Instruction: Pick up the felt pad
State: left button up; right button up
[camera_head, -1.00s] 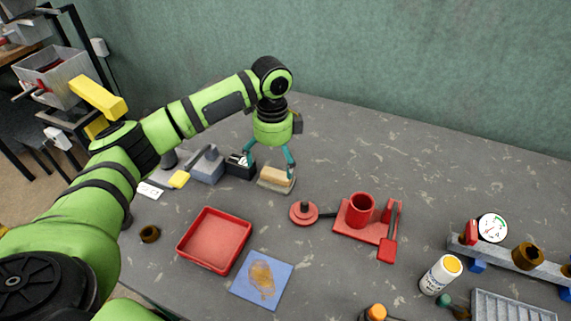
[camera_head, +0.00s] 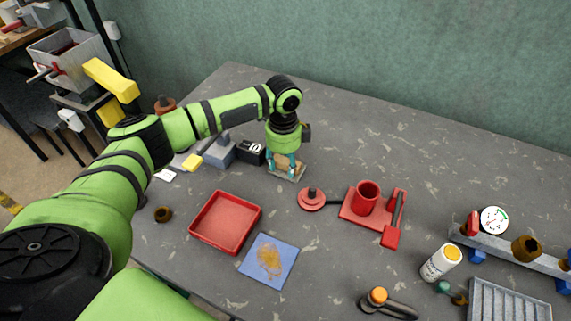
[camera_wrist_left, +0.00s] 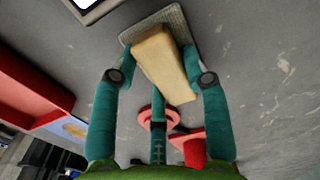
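The felt pad looks like a tan block (camera_head: 290,164) on a flat grey textured base (camera_head: 291,178), behind the red tray in the head view. In the left wrist view the tan block (camera_wrist_left: 166,65) lies slantwise over the grey base (camera_wrist_left: 182,24). My left gripper (camera_head: 283,167) is down around the block. Its teal fingers (camera_wrist_left: 160,52) stand on both sides of the block, with a third finger nearer the camera. The fingertips are very close to the block's sides, and I cannot tell whether they press on it. My right gripper is not in view.
A black box (camera_head: 251,153) stands just left of the gripper. The red tray (camera_head: 225,222) and a blue cloth (camera_head: 269,261) are in front. The table behind is clear.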

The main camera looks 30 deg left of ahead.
pick_arm(q)
jog(key=shift+s+f, duration=0.3)
jog(key=shift+f, duration=0.15)
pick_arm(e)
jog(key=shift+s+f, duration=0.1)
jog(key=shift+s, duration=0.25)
pick_arm(q)
jog(key=shift+w+r, duration=0.1)
jog(key=shift+r, duration=0.45)
notch_tip(320, 180, up, 3)
jog(key=shift+w+f+b, duration=0.15)
jog(key=shift+b, duration=0.5)
jog(key=s+d+r+b, duration=0.1)
jog(key=s+d+r, duration=0.5)
jog(key=d, duration=0.4)
jog(key=shift+r+b, duration=0.3)
jog(key=shift+r, duration=0.5)
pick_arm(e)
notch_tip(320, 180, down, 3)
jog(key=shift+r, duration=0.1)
pick_arm(q)
jog(key=shift+o, duration=0.8)
